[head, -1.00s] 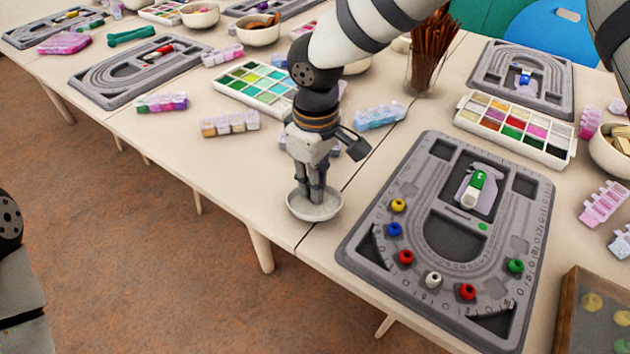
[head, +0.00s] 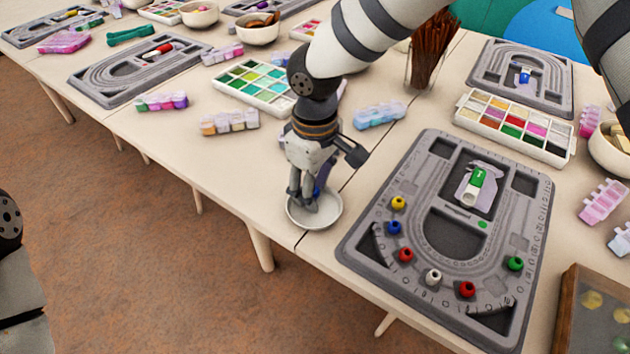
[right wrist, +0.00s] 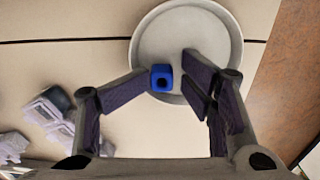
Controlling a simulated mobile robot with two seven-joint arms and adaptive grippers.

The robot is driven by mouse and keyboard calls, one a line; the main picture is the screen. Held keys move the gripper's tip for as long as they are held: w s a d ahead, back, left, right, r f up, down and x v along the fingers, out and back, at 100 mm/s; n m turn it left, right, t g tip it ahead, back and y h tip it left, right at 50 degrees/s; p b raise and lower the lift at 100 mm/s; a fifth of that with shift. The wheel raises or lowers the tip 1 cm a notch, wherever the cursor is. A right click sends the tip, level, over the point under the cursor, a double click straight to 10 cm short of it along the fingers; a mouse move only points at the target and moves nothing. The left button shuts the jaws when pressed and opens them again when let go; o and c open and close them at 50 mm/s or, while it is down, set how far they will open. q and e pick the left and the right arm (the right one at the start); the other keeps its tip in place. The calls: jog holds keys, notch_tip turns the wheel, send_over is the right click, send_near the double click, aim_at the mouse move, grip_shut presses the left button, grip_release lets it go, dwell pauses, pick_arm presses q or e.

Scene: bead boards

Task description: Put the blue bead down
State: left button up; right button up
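A blue bead (right wrist: 161,77) shows in the right wrist view inside the rim of a shallow white dish (right wrist: 228,45), between my right gripper's fingers. It lies close to the left finger, with a gap to the right one. My right gripper (head: 312,207) points down over the dish, which sits at the table's front edge in the head view (head: 332,217). The gripper (right wrist: 170,70) looks open. Another blue bead (head: 394,228) lies on the grey bead board (head: 375,262). My left gripper is not in view.
The board also holds yellow (head: 398,202), red, white and green beads. A palette (head: 250,88) and small bead boxes (head: 230,122) stand behind. A cup of brown sticks (head: 428,60) stands further back. The table is bare left of the dish.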

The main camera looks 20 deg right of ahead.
aim_at(316, 189)
jog(key=shift+s+d+f, duration=0.15)
jog(key=shift+f, duration=0.05)
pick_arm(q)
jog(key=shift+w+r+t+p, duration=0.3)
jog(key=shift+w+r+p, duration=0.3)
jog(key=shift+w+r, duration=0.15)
pick_arm(e)
notch_tip(316, 189, up, 14)
jog(key=shift+w+f, duration=0.15)
jog(key=shift+w, duration=0.05)
